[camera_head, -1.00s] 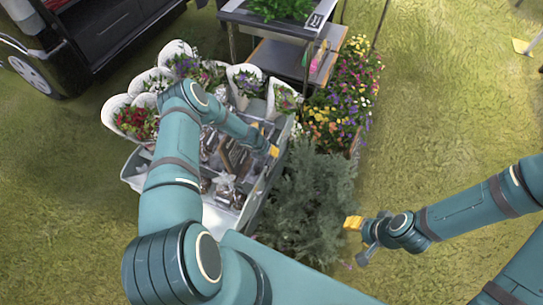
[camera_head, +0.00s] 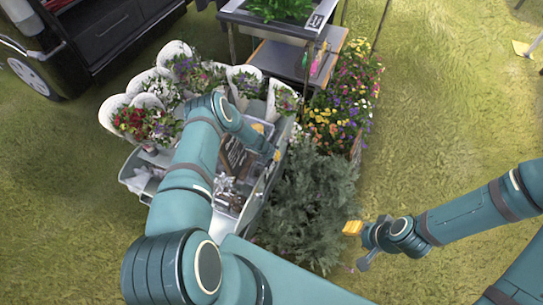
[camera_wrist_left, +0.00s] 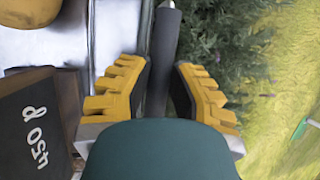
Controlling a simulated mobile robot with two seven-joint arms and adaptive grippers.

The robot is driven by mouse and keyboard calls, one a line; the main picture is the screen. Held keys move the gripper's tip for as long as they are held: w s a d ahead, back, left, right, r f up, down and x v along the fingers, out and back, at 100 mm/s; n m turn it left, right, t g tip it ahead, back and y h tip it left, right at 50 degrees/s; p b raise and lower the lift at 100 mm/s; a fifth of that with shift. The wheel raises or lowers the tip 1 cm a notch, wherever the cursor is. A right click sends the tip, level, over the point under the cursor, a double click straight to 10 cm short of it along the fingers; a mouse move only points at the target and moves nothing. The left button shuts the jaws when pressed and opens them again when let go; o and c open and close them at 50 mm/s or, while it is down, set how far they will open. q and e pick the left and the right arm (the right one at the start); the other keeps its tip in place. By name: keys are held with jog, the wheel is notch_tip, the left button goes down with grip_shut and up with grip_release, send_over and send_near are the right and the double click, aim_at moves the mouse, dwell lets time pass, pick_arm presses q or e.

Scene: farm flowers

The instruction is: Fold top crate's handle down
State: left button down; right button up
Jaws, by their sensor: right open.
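A grey crate (camera_head: 135,183) stands in the middle of the head view, partly hidden behind my left arm. My left gripper (camera_head: 277,155) is at the crate's right side. In the left wrist view, a dark grey bar (camera_wrist_left: 165,35), which looks like the crate's handle, runs between the yellow fingers of my left gripper (camera_wrist_left: 160,80). I cannot tell whether the fingers press on it or only stand on either side. My right gripper (camera_head: 353,228) is open and empty, to the right of the bushy plant and apart from the crate.
Wrapped bouquets (camera_head: 125,118) line the crate's left and back. A dark price sign (camera_wrist_left: 35,130) lies inside it. A bushy green plant (camera_head: 310,205) stands close to its right, with potted flowers (camera_head: 345,90) behind. Grass at the right is open.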

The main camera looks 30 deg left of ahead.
pick_arm(q)
jog(key=shift+d, duration=0.1)
dwell(0.3)
jog(key=shift+w+d+f+m+y+b, duration=0.1)
jog(key=shift+d+f+m+y+b, duration=0.75)
jog(key=shift+y, duration=1.55)
jog(key=shift+d+f+m+y+b, duration=0.3)
jog(key=shift+d+y+b, duration=0.55)
jog(key=shift+y, duration=1.55)
jog(key=shift+w+d+f+m+y+b, duration=0.1)
jog(key=shift+d+f+m+y+b, duration=0.75)
jog(key=shift+y, duration=1.55)
jog(key=shift+a+r+n, duration=0.15)
jog(key=shift+a+n, duration=0.15)
jog(key=shift+n, duration=0.1)
jog(key=c, duration=0.8)
grip_release()
jog(key=shift+c, duration=0.2)
jog(key=shift+d, duration=0.1)
